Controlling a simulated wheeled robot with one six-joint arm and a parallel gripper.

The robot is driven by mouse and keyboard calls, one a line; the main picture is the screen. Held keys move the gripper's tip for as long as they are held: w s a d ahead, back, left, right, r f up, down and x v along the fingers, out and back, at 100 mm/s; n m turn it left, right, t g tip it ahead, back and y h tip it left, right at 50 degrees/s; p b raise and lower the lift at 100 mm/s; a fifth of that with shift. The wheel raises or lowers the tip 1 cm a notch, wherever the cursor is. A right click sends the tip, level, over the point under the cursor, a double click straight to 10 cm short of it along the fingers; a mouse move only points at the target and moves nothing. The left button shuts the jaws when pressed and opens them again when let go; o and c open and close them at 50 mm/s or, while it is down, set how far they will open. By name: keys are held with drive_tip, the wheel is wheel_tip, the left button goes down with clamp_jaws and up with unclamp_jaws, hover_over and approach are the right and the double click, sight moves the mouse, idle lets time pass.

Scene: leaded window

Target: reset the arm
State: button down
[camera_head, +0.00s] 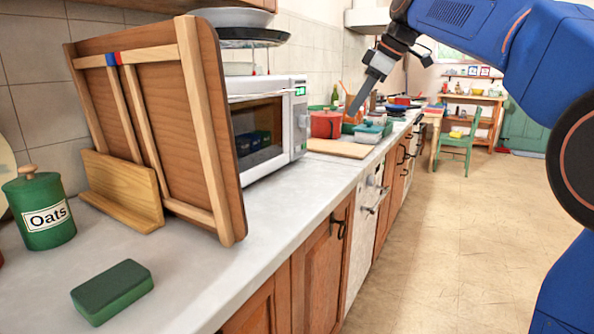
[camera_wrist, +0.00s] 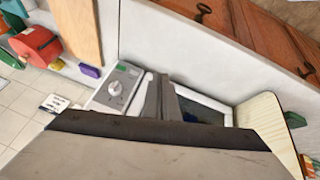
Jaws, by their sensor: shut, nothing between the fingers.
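My gripper (camera_head: 353,110) hangs from my blue arm in the head view, in the air in front of the microwave's right side and over the counter region. Its fingers are dark, point down and to the left, and are together with nothing between them. In the wrist view, the closed fingers (camera_wrist: 160,97) show in front of the microwave (camera_wrist: 112,92). The arm comes in from the upper right of the head view, bent at a large joint. No object is held.
A wooden panel (camera_head: 222,150) leans in a stand on the counter (camera_head: 205,270), left of the white microwave (camera_head: 299,125). An oats canister (camera_head: 42,235) and green block (camera_head: 112,290) stand nearer. A red pot (camera_head: 325,124) and cutting board (camera_head: 340,148) lie beyond. The floor right is clear.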

drive_tip(key=s+d+f+m+h, duration=0.1)
drive_tip(key=s+d+f+m, duration=0.3)
drive_tip(key=s+f, duration=0.8)
drive_tip(key=s+d+f+m+h, duration=0.2)
drive_tip(key=s+d+f+m, duration=0.3)
drive_tip(key=s+f, duration=0.8)
drive_tip(key=s+d+f+m+h, duration=0.1)
drive_tip(key=s+d+f+m, duration=0.3)
drive_tip(key=s+f, duration=0.9)
drive_tip(key=shift+s+d+m+t+h, duration=0.3)
drive_tip(key=shift+s+m, duration=0.2)
drive_tip(key=shift+m, duration=0.2)
drive_tip(key=shift+a, duration=0.1)
